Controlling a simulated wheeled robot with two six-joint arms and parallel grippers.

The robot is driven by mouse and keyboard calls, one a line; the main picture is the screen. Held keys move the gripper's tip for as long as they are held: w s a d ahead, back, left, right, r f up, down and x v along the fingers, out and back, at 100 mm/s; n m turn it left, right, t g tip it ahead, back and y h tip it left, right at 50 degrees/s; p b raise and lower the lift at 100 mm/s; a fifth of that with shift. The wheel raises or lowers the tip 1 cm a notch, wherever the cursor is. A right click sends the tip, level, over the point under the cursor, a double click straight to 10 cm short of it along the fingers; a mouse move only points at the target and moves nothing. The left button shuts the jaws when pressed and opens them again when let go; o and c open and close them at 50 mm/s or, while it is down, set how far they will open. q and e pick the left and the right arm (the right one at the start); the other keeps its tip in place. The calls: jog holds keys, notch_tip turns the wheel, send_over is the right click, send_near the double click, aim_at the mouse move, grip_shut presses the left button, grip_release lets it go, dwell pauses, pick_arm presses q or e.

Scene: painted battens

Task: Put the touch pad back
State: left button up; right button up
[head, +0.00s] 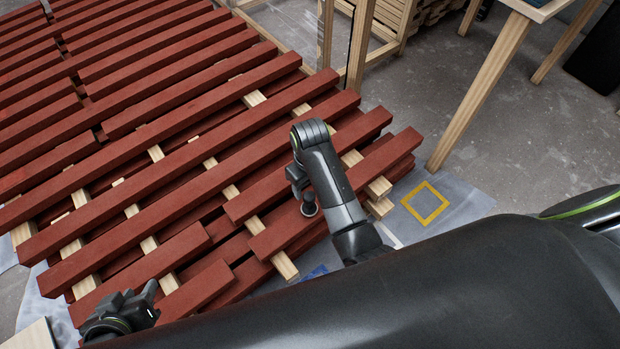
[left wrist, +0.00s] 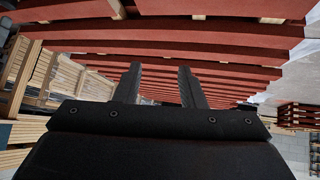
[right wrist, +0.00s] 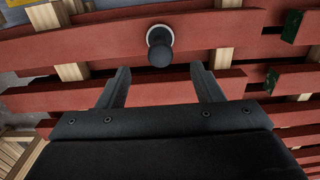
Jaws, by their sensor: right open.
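The touch pad, a small piece with a dark round knob and a pale base, stands on a red batten in the head view (head: 309,206). It also shows in the right wrist view (right wrist: 160,46), just beyond the fingertips. My right gripper (right wrist: 160,78) is open and empty, its fingers apart on the near side of the knob, not around it. In the head view the right gripper (head: 296,183) hangs above the battens beside the pad. My left gripper (left wrist: 160,72) is open and empty over the battens; in the head view it (head: 150,292) is at lower left.
Stacked red battens (head: 190,150) on pale wooden strips fill the left and middle. A yellow square outline (head: 425,203) lies on a pale sheet at right, with a blue patch (head: 315,272) nearer. A wooden table leg (head: 470,95) stands beyond. Green patches (right wrist: 292,25) mark some battens.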

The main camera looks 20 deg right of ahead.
jog(key=shift+r, duration=0.5)
jog(key=s+d+m+t, duration=0.3)
jog(key=s+d+t, duration=0.1)
jog(key=s+d, duration=0.6)
pick_arm(q)
jog(key=s+g, duration=0.1)
jog(key=s+f, duration=0.1)
jog(key=shift+s+d+f+g+h, duration=0.3)
jog(key=shift+d+g, duration=0.05)
jog(key=shift+g, duration=0.05)
pick_arm(e)
jog(key=s+d+r+m+t+y, duration=0.1)
jog(key=s+r+m+t, duration=0.1)
jog(key=s+r, duration=0.5)
jog(key=s+t, duration=0.1)
jog(key=s, duration=0.2)
jog(key=shift+s+d, duration=0.2)
jog(key=shift+d, duration=0.05)
jog(key=shift+r, duration=0.1)
